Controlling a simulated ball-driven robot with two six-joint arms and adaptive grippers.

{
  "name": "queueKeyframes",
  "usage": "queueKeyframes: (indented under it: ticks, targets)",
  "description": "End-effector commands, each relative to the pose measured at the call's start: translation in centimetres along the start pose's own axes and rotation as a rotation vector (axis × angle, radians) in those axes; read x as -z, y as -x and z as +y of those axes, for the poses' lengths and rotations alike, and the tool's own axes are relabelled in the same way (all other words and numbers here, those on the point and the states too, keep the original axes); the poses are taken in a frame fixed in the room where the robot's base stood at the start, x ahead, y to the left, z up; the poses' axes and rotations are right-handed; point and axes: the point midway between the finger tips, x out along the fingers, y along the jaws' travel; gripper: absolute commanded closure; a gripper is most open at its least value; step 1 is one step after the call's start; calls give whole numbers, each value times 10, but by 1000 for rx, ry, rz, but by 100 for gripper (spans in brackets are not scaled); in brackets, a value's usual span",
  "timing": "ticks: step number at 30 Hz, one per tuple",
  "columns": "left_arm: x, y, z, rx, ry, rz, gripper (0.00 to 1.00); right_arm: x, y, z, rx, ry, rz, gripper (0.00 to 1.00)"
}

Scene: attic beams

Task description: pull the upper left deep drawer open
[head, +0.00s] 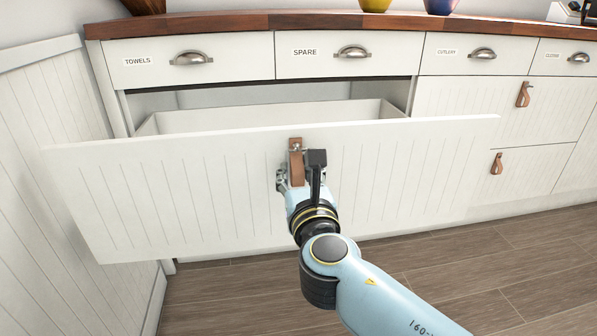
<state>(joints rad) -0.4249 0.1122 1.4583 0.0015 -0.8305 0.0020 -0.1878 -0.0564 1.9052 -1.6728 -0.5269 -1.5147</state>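The upper left deep drawer (190,190) is pulled well out of the cabinet. Its white grooved front stands forward, and the inside shows as a pale box behind it. A brown leather strap handle (296,160) is at the middle of the front's upper edge. My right gripper (300,172) is at this handle, with a finger on each side of the strap, and looks shut on it. The handle's lower part is partly hidden by the gripper. My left gripper is not in view.
Shut shallow drawers labelled TOWELS (146,61), SPARE (313,52) and CUTLERY (452,52) run above, under a wooden worktop (240,20). Shut deep drawers with leather handles (523,94) are on the right. A panelled wall (60,200) is close on the left. The wood floor (500,270) is clear.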

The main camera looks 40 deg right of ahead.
Motion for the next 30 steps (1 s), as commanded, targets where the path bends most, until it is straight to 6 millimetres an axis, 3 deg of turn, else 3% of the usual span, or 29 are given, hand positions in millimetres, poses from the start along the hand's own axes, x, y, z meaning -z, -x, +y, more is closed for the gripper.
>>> queueKeyframes:
  ticks: [3, 14, 24, 30]
  targets:
    - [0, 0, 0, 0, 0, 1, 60, 0, 0, 0, 2, -1, 0, 56]
    - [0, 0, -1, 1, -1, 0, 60, -7, 0, -1, 5, -3, -1, 56]
    - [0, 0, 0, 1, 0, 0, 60, -72, 0, 0, 5, -7, -3, 56]
    - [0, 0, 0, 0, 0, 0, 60, -96, 0, 0, 3, -4, -2, 56]
